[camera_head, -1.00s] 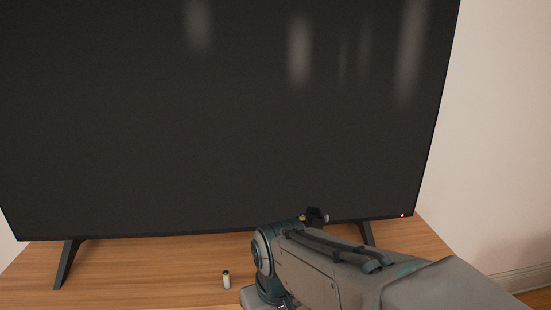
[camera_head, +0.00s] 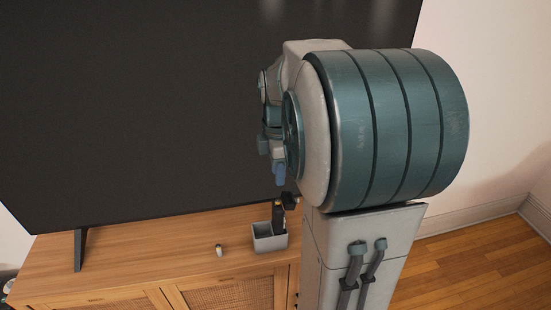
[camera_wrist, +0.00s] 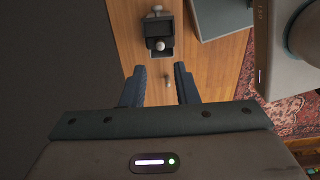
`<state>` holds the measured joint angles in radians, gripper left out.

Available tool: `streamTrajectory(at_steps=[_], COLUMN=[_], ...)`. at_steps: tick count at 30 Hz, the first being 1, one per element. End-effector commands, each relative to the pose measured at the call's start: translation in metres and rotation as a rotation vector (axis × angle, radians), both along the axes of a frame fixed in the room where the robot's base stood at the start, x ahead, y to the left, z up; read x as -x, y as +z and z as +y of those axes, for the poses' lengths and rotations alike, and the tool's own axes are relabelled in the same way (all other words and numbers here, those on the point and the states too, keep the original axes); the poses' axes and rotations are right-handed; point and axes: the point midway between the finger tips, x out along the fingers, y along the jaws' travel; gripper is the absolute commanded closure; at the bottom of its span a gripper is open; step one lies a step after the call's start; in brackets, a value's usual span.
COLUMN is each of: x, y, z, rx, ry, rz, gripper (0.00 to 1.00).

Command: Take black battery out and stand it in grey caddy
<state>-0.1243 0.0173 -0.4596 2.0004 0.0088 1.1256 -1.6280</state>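The grey caddy (camera_head: 264,246) stands on the wooden cabinet, left of my arm. A black upright object (camera_head: 278,214) with a small yellow patch rises behind it; I cannot tell whether this includes the black battery. In the wrist view a dark box-like form (camera_wrist: 160,28) near the top has small pale round parts; caddy and black object are hard to separate there. A small pale battery (camera_head: 219,250) stands left of the caddy, and it also shows in the wrist view (camera_wrist: 167,78). My gripper (camera_wrist: 160,88) is open and empty, above the cabinet; my arm partly hides it in the head view.
A large black television (camera_head: 150,110) stands along the back of the cabinet (camera_head: 130,260), its foot (camera_head: 80,250) at the left. The cabinet top left of the pale battery is clear. A patterned rug (camera_wrist: 285,80) lies on the floor at the right of the wrist view.

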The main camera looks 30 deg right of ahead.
Motion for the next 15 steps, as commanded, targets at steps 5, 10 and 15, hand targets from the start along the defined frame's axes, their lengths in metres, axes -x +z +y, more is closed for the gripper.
streamTrajectory(at_steps=[5, 10, 15], x=[0.0, 0.0, 0.0], y=[-0.009, -0.023, -0.04], z=[0.0, 0.001, 0.001], rx=[0.0, -0.001, 0.0], ry=[0.003, 0.003, 0.004], rz=[0.001, 0.002, 0.001], gripper=[0.73, 0.73, 0.73])
